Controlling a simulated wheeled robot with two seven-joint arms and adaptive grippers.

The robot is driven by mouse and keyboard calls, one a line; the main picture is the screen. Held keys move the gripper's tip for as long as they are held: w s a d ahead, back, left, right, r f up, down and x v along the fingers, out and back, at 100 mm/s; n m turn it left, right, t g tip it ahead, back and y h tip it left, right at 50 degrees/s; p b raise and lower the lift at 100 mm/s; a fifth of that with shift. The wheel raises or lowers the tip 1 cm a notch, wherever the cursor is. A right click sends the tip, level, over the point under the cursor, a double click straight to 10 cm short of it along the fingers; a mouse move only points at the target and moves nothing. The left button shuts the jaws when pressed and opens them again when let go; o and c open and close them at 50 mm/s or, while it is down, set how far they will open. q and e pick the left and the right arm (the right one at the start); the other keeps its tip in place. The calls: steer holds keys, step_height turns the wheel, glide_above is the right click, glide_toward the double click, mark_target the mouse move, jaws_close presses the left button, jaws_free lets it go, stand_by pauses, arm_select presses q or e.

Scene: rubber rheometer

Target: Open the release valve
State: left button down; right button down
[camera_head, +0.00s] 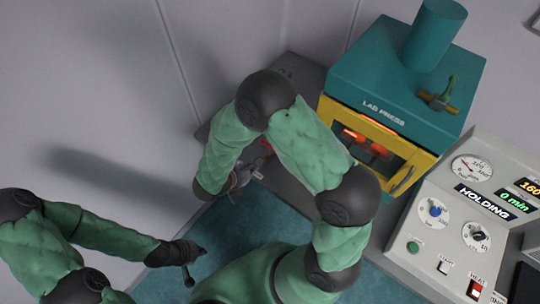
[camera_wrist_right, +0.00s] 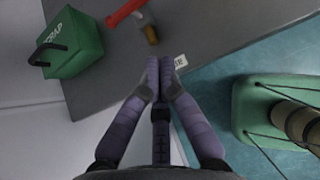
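The teal lab press (camera_head: 385,85) stands at the back right in the head view. A brass fitting with a green lever (camera_head: 447,92) sits on its top. In the right wrist view, a red handle (camera_wrist_right: 124,13) lies beside a brass-coloured piece (camera_wrist_right: 150,34) on the grey bench; which part is the release valve is not clear. My right gripper (camera_wrist_right: 160,62) is shut and empty, its fingertips together a little short of the brass piece. It also shows in the head view (camera_head: 246,176). My left gripper (camera_head: 196,265) is open and empty, low at the left, away from the press.
A green scrap bin (camera_wrist_right: 75,48) stands on the bench at the left of the right wrist view. A control panel (camera_head: 455,225) with dials and displays reading "HOLDING" is at the right. The press has a yellow-framed door (camera_head: 405,150) and orange glow inside. A wall runs behind.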

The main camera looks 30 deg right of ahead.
steer(key=x, duration=0.8)
steer(key=shift+s+b, duration=0.15)
steer(key=shift+b, duration=0.2)
steer(key=shift+w+d, duration=0.25)
steer(key=shift+d, duration=0.35)
steer(key=shift+w+d, duration=0.25)
steer(key=shift+d, duration=0.3)
steer(key=shift+w+d, duration=0.35)
steer(key=shift+d, duration=0.4)
